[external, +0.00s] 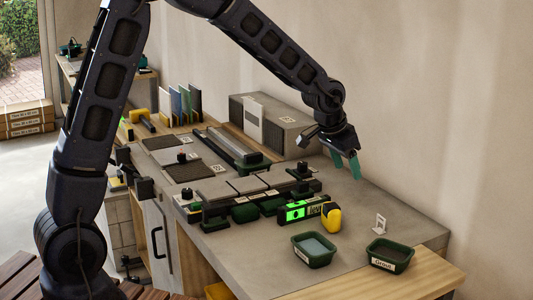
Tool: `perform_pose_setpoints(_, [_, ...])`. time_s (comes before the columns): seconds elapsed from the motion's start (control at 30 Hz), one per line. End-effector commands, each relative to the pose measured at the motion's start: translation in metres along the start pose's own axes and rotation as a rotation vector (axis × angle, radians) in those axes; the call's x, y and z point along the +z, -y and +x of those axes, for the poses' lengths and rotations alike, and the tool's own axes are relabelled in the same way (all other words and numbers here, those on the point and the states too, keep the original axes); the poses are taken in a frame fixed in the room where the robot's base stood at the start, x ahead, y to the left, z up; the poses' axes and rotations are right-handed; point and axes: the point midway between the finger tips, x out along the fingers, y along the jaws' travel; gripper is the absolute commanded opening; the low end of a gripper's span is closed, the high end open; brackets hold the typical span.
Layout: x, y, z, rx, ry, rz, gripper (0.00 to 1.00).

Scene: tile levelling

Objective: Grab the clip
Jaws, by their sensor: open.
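A small white clip (380,224) stands upright on the grey worktop, toward its right side, behind the green tubs. My gripper (346,166) has teal fingers that point down and are apart, with nothing between them. It is in the air above the worktop, up and to the left of the clip, and does not touch it.
A green tub with bluish contents (314,250) and a dark green tub labelled Grout (390,255) stand in front of the clip. A yellow tape measure (331,216) and a lit green level (296,212) lie left of it. Grey tiles (247,184) sit further left.

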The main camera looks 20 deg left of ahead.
Motion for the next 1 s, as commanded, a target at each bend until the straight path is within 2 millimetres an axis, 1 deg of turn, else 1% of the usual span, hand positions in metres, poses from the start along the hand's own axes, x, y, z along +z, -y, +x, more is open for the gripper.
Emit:
perform_pose_setpoints(0.03, [-0.005, -0.015, 0.017, 0.011, 0.005, 0.021, 0.6])
perform_pose_setpoints(0.1, [-0.011, -0.032, 0.034, 0.022, 0.003, 0.043, 0.6])
perform_pose_setpoints(0.2, [-0.016, -0.05, 0.052, 0.035, 0.002, 0.066, 0.6])
perform_pose_setpoints(0.3, [-0.019, -0.061, 0.063, 0.042, 0.0, 0.079, 0.6])
perform_pose_setpoints(0.4, [-0.02, -0.065, 0.069, 0.045, 0.0, 0.084, 0.6])
perform_pose_setpoints(0.57, [-0.019, -0.066, 0.081, 0.045, 0.002, 0.085, 0.6])
perform_pose_setpoints(0.8, [-0.019, -0.068, 0.114, 0.045, 0.002, 0.085, 0.6])
perform_pose_setpoints(1.0, [-0.019, -0.067, 0.125, 0.045, 0.0, 0.085, 0.6])
